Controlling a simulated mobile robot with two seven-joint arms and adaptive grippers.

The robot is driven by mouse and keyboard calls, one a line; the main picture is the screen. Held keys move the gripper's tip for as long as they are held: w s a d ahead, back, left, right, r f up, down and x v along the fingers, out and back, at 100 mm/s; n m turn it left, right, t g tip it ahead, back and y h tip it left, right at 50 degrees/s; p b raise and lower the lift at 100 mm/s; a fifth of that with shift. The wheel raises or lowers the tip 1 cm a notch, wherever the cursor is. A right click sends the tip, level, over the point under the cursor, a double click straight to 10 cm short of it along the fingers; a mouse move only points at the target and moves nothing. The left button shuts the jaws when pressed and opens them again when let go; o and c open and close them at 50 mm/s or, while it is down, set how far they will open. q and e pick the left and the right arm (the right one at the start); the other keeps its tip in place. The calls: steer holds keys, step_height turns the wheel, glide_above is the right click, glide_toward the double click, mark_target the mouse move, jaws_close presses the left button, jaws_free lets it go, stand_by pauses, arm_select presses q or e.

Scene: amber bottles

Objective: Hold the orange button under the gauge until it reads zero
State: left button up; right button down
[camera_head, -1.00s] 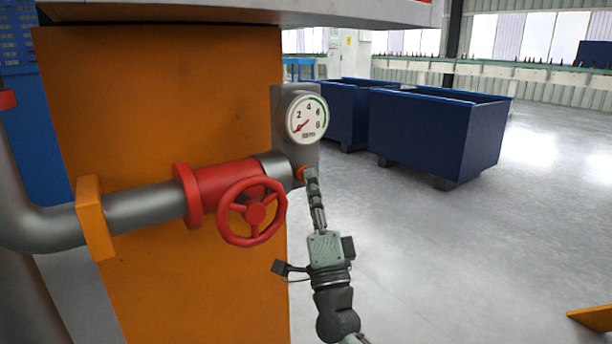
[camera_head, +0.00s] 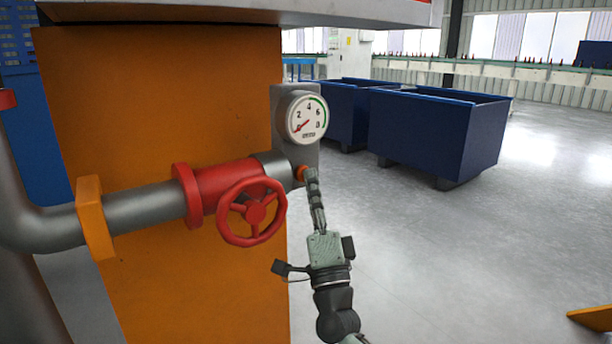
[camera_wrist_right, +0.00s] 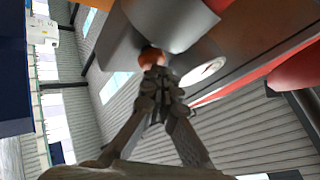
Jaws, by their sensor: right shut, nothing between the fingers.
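The round white gauge (camera_head: 306,118) faces me on a grey plate. Its red needle points to the lower left, below the 2, at the low end of the scale. The orange button (camera_head: 301,173) sits below the gauge, at the end of the grey pipe. My right gripper (camera_head: 311,172) is shut and empty, with its fingertips at the button's right side. In the right wrist view the closed fingertips (camera_wrist_right: 154,72) are right at the orange button (camera_wrist_right: 151,57) and partly cover it. I cannot tell whether they press it. My left gripper is not in view.
A red valve wheel (camera_head: 252,212) sticks out left of my right gripper on the grey pipe (camera_head: 148,207). An orange panel (camera_head: 160,100) stands behind. Blue bins (camera_head: 435,135) stand farther back on the right. The floor (camera_head: 460,250) right of my arm is mostly clear.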

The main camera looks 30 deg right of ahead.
steer(key=shift+s, duration=0.1)
steer(key=shift+s+d+h, duration=0.1)
steer(key=shift+s+h, duration=0.2)
steer(key=shift+s, duration=0.5)
steer(key=s, duration=0.5)
steer(key=shift+d, duration=0.2)
steer(key=shift+p, duration=0.3)
